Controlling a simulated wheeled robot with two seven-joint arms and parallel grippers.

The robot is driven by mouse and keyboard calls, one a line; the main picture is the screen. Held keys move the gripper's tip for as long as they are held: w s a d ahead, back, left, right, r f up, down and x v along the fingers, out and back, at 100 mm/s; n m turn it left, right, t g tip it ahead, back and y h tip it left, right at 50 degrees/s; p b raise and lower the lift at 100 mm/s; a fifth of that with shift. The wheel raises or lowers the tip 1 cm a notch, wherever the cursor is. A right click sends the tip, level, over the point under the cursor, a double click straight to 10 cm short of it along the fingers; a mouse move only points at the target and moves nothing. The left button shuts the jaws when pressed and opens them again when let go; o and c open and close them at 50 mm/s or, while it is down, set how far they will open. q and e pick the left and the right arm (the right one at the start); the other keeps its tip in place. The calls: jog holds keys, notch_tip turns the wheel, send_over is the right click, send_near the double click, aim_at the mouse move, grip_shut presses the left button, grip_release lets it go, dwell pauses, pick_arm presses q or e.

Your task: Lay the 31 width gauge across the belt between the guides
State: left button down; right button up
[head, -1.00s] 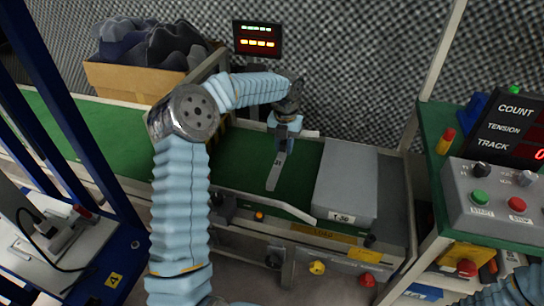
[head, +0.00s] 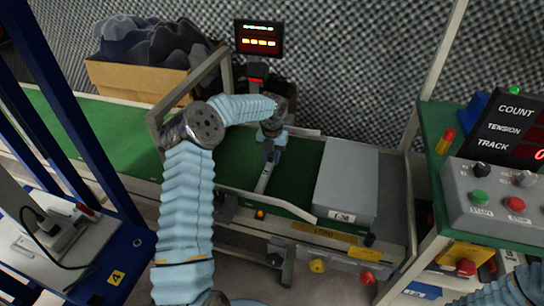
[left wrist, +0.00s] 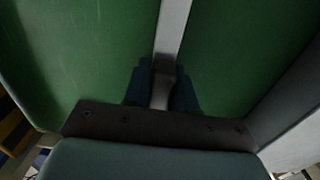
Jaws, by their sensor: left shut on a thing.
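The width gauge, a narrow pale grey bar, shows below my left gripper in the head view (head: 264,179) and runs up the middle of the left wrist view (left wrist: 173,28). My left gripper (head: 273,152) is shut on its end; the dark fingers also show in the left wrist view (left wrist: 163,88). The gauge is over the green belt (head: 110,134), pointing toward the front guide (head: 270,203), a pale rail with a bent end. I cannot tell whether it touches the belt. The rear guide (head: 304,132) is partly hidden by my arm. My right gripper is out of view.
A grey box-shaped cover (head: 346,180) stands over the belt right of the gauge. A metal frame (head: 158,125) spans the belt left of my arm. A control box (head: 496,200) and count display (head: 510,130) are at the right. The belt's far left is clear.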

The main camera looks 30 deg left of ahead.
pick_arm(q)
jog(key=shift+f, duration=0.1)
jog(key=c, duration=0.9)
grip_release()
notch_tip(320, 180, up, 12)
jog(key=shift+r, duration=0.15)
